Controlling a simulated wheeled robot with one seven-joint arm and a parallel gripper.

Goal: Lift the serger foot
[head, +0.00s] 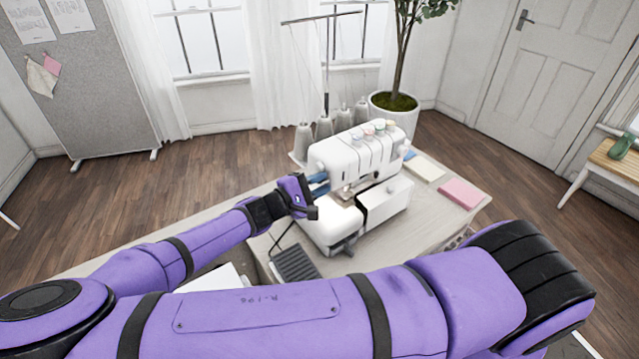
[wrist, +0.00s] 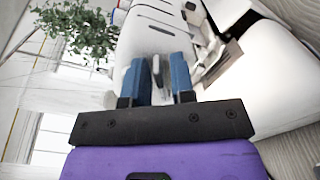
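The white serger (head: 350,158) stands on the table in the head view, with thread spools on top. My gripper (head: 318,183) is at its left side, blue fingertips against or close to the body. In the wrist view my gripper (wrist: 159,62) has its two blue fingers apart. A slim grey lever (wrist: 158,70) on the serger's white body stands between them, with a narrow gap showing on each side. I cannot tell whether either finger touches it. The serger foot is not clearly visible; the needle area (head: 347,190) is small and partly shadowed in the head view.
Cones of thread (head: 303,138) and a tall thread stand (head: 326,75) rise behind the serger. A pink pad (head: 461,193) and a cream pad (head: 425,167) lie to its right. A dark pedal-like object (head: 295,263) lies in front. A potted plant (head: 393,105) stands behind.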

